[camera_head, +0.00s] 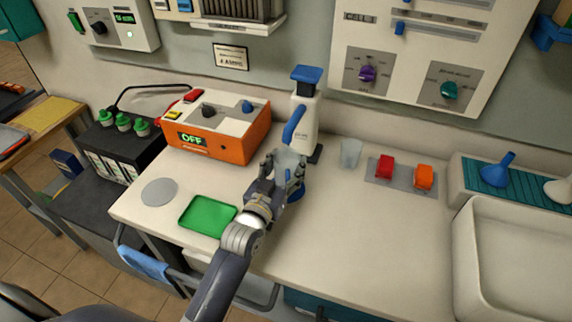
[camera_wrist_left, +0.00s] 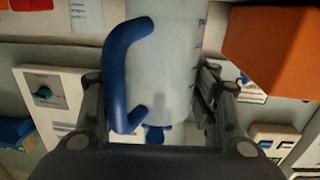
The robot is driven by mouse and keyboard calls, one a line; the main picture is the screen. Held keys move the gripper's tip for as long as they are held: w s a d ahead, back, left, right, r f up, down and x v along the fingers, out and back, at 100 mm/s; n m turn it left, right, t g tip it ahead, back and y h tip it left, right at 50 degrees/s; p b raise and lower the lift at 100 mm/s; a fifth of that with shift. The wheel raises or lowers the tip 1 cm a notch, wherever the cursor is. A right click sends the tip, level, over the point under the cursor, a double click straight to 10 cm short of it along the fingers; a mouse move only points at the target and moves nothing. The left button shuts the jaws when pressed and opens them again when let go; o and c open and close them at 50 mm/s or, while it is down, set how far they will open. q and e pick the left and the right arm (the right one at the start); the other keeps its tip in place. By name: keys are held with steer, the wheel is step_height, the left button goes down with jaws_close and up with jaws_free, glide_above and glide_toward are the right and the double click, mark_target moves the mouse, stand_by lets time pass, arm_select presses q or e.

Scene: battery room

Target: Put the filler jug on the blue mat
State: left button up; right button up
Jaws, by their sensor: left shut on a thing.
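The filler jug (camera_wrist_left: 160,65) is a pale, translucent vessel with a thick blue handle (camera_wrist_left: 125,75), seen close up in the left wrist view. In the head view its pale body (camera_head: 289,159) shows between the fingers of my left gripper (camera_head: 289,172), in front of a white dispenser. My left gripper is shut on the jug, with a finger on each side in the wrist view (camera_wrist_left: 158,105). A blue patch (camera_head: 298,194) shows just below the gripper; I cannot tell whether it is the blue mat or part of the jug. My right gripper is not in view.
The white dispenser (camera_head: 305,115) with a blue top stands behind the jug. An orange charger (camera_head: 238,137) stands left, a green tray (camera_head: 207,215) and grey disc (camera_head: 159,192) nearer. A clear cup (camera_head: 350,153) and red and orange blocks stand right. The right front counter (camera_head: 370,240) is clear.

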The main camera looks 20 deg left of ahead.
arm_select(q)
steer(key=shift+f, duration=0.35)
steer(key=shift+f, duration=0.1)
steer(key=shift+s+f, duration=0.1)
steer(key=shift+f, duration=0.05)
